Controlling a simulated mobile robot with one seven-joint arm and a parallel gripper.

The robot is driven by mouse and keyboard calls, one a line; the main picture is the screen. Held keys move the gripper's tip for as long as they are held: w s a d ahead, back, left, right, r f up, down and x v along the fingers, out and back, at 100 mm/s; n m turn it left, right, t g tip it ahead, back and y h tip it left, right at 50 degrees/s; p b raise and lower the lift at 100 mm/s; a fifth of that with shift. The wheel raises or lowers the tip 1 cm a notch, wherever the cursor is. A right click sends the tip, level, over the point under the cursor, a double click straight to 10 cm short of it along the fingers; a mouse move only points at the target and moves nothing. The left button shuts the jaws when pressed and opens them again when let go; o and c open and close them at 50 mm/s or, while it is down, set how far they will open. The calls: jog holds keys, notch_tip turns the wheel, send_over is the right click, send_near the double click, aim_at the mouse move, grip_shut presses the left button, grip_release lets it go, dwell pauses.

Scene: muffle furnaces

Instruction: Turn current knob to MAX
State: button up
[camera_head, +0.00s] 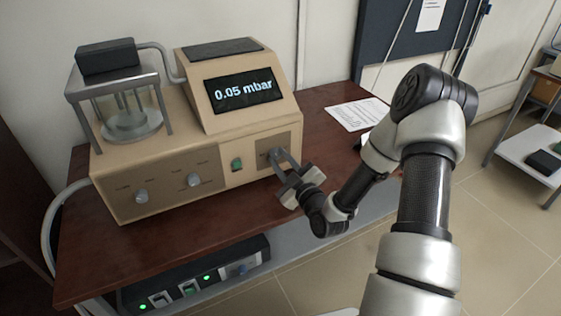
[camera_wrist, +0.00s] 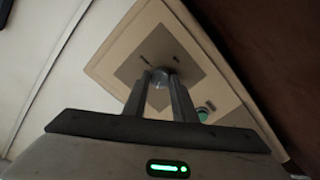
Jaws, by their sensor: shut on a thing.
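The beige coater unit (camera_head: 163,160) stands on the table, with its display (camera_head: 244,91) reading 0.05 mbar. My gripper (camera_head: 279,158) is at the right end of its front panel, with its fingers shut around the rightmost knob. In the wrist view, my gripper (camera_wrist: 160,84) has its two fingers on either side of this silver knob (camera_wrist: 159,76), on a grey panel plate. The knob's labels are too small to read, and its pointer cannot be made out. Two other silver knobs, a left one (camera_head: 141,196) and a middle one (camera_head: 194,180), are apart from my gripper.
A green button (camera_head: 237,164) sits just left of the held knob. A glass chamber (camera_head: 128,115) stands on the unit's left end. A power box (camera_head: 197,279) with green lights is on the lower shelf. A paper (camera_head: 357,114) lies on the brown table (camera_head: 317,99).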

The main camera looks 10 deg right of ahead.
jog(key=m+b, duration=0.3)
jog(key=m, duration=0.2)
jog(key=shift+f+m+b, duration=0.15)
jog(key=shift+m+b, duration=0.25)
jog(key=m+b, duration=0.1)
jog(key=m, duration=0.2)
jog(key=shift+m, duration=0.3)
jog(key=m+b, duration=0.1)
jog(key=m, duration=0.2)
jog(key=shift+m, duration=0.3)
jog(key=m, duration=0.5)
jog(key=shift+m+p, duration=0.4)
jog(key=shift+m, duration=2.1)
jog(key=o, duration=1)
jog(key=shift+o, duration=0.2)
